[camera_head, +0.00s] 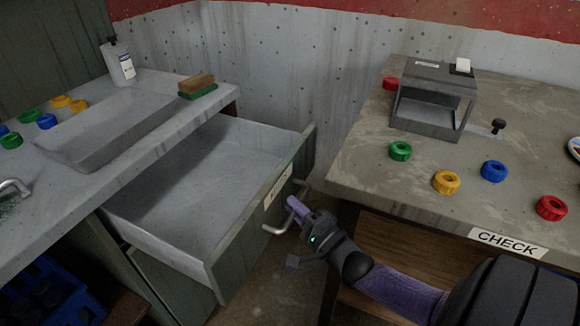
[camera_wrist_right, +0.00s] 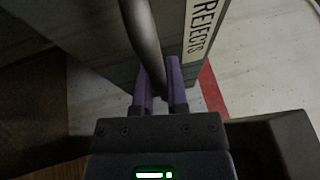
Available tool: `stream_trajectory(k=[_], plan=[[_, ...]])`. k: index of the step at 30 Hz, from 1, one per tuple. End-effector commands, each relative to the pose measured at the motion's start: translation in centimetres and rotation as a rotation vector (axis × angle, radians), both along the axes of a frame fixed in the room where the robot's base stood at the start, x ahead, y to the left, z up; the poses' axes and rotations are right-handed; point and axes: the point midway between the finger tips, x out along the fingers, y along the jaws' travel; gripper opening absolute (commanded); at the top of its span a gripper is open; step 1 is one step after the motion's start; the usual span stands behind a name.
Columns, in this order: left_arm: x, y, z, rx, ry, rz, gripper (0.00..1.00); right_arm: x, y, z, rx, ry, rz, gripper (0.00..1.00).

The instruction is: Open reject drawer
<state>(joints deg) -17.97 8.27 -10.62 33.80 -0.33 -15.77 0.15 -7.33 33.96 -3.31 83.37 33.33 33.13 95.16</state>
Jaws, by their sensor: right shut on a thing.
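The reject drawer (camera_head: 175,200) stands pulled out from the left bench, and its inside shows empty. Its front carries a label, which reads REJECTS in the right wrist view (camera_wrist_right: 196,30). A metal bar handle (camera_head: 290,214) is on the drawer front, and it also shows in the right wrist view (camera_wrist_right: 143,40). My right gripper (camera_head: 297,207) is at the handle, with its purple fingers shut around the bar; the fingers also show in the right wrist view (camera_wrist_right: 160,88). My left gripper is not in view.
The left bench (camera_head: 215,95) holds a grey tray (camera_head: 105,130), a bottle (camera_head: 119,62), a brush (camera_head: 197,87) and several coloured caps. The right bench (camera_head: 380,150), marked CHECK, holds a grey fixture (camera_head: 432,98) and several caps. A narrow floor gap separates drawer and right bench.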

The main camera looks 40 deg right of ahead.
Motion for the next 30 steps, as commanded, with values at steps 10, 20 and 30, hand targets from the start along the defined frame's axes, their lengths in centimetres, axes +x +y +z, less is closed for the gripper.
stream_trajectory(k=[10,20,30], plan=[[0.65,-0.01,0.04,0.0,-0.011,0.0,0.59,-0.44,-0.11,-0.18,0.0,0.005,0.001,0.0],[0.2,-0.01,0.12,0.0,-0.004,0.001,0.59,-0.41,-0.11,-0.13,0.0,0.004,0.001,0.45],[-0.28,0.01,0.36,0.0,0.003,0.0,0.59,-0.66,-0.13,-0.04,0.0,0.002,0.001,0.53]])
